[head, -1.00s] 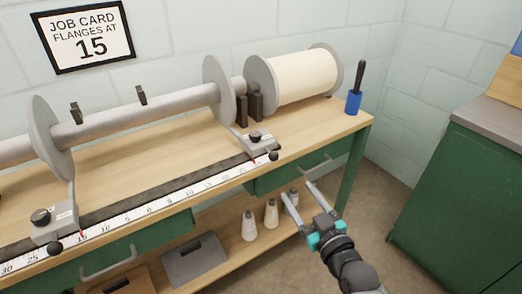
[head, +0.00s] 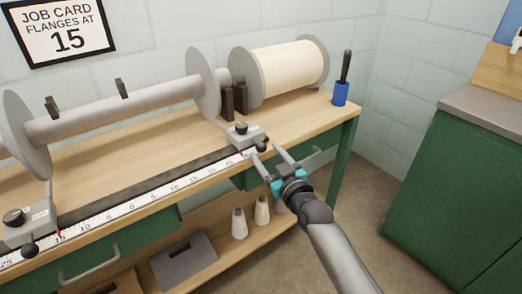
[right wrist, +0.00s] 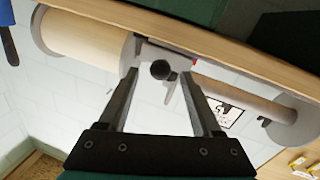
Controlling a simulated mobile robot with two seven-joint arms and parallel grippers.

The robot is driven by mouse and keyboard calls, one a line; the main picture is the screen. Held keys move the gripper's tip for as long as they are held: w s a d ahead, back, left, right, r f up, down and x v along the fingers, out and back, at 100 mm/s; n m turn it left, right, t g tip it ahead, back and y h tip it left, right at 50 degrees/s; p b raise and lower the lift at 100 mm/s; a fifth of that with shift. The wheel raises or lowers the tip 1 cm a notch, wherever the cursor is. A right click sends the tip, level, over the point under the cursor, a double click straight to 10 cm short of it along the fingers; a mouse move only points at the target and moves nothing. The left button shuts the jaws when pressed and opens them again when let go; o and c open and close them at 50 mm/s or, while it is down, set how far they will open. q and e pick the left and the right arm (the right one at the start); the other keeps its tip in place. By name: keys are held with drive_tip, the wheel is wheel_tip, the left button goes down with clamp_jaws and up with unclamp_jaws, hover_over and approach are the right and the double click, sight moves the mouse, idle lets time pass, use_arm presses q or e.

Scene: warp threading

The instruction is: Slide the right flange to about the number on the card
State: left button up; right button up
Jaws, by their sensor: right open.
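The job card (head: 66,30) on the wall reads "FLANGES AT 15". The right flange (head: 203,82) is a grey disc around the beam, joined to a carriage (head: 242,134) on the rail. A black ball knob (head: 262,147) sticks out from the carriage; it also shows in the right wrist view (right wrist: 160,70). The carriage stands near the scale's right end, around or past 25. My right gripper (head: 266,151) is open, its fingertips near the ball knob, one either side in the wrist view. Contact cannot be told. My left gripper is out of view.
The left flange (head: 24,135) has its carriage (head: 28,222) near the left 15 of the scale (head: 130,203). A cream yarn roll (head: 290,72) and a blue pot (head: 341,94) stand at the bench's right end. Cones (head: 240,224) sit on the shelf below.

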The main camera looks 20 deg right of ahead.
sight(264, 150)
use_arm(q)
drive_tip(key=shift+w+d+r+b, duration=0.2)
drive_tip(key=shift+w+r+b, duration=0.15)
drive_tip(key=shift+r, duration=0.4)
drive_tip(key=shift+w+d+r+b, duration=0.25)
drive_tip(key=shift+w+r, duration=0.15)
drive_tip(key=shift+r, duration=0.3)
use_arm(e)
drive_tip(key=shift+w+a, duration=0.15)
drive_tip(key=shift+w, duration=0.8)
drive_tip(key=shift+w+a, duration=0.15)
drive_tip(key=shift+w, duration=0.8)
clamp_jaws()
